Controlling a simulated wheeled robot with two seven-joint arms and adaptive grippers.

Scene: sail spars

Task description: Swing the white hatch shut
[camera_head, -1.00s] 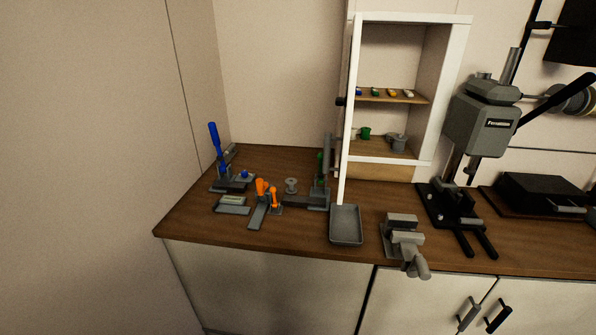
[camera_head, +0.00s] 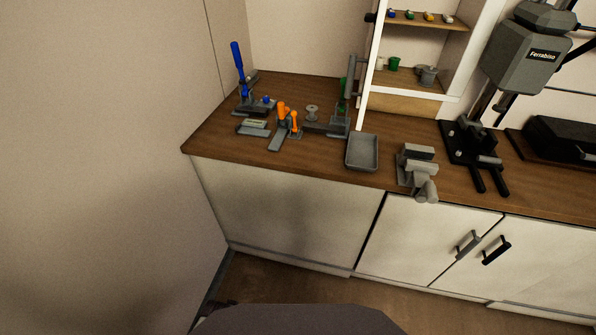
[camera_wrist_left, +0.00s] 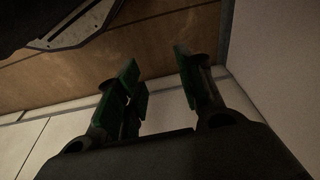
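The white hatch (camera_head: 371,66) is the door of the white wall cabinet (camera_head: 466,60). It stands open, swung out towards me, and I see it nearly edge-on in the head view. A dark knob (camera_head: 370,17) sits on its left side. The upper part of the hatch is cut off by the top of the picture. My left gripper (camera_wrist_left: 158,75) shows only in the left wrist view. Its green-padded fingers are apart with nothing between them, well away from the hatch. My right gripper is in neither view.
The wooden counter (camera_head: 320,163) below holds a grey tray (camera_head: 362,152) near the hatch's lower end, a grey vise (camera_head: 418,170), orange-handled clamps (camera_head: 288,120) and a blue-handled tool (camera_head: 238,62). A drill press (camera_head: 527,55) stands right of the cabinet. The floor in front is clear.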

